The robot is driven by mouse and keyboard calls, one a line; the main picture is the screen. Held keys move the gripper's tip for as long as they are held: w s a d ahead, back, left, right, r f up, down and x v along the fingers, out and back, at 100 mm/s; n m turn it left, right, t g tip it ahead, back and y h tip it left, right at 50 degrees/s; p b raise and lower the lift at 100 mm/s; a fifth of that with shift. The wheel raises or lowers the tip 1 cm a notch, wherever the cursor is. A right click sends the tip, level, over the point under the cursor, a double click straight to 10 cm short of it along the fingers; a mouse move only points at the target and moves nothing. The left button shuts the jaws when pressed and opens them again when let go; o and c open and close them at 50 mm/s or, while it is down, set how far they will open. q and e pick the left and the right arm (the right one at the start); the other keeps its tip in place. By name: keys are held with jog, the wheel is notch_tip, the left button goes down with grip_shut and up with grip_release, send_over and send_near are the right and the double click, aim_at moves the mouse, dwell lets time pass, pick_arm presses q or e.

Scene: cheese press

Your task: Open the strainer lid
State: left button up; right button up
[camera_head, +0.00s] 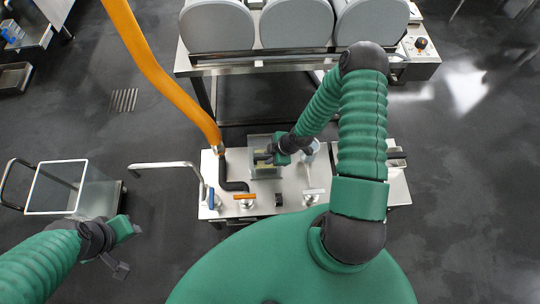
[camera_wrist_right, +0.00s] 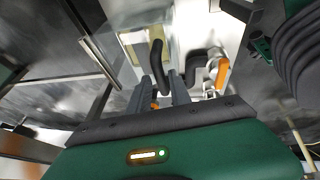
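The strainer appears to be the clear-walled box (camera_head: 264,139) on the steel cart top in the head view. Its lid is hard to make out, and I cannot tell whether it is shut. My right gripper (camera_head: 263,155) is over this box, its fingers pointing left. In the right wrist view the two grey fingers (camera_wrist_right: 161,84) stand apart with a narrow gap. A black curved pipe or handle (camera_wrist_right: 157,58) shows just beyond their tips; I cannot tell if they touch it. My left gripper (camera_head: 130,248) is open and empty over the floor at lower left.
An orange hose (camera_head: 165,85) runs down to a black pipe (camera_head: 223,172) left of the box. An orange valve handle (camera_head: 244,196) and a blue one (camera_head: 211,198) sit at the cart's front. Grey drums (camera_head: 295,24) stand behind. A clear-sided cart (camera_head: 95,190) is at left.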

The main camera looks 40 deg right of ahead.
jog(key=shift+a, duration=0.3)
grip_shut()
jog(key=shift+s+d, duration=0.15)
jog(key=shift+d, duration=0.15)
jog(key=shift+d, duration=0.1)
dwell(0.4)
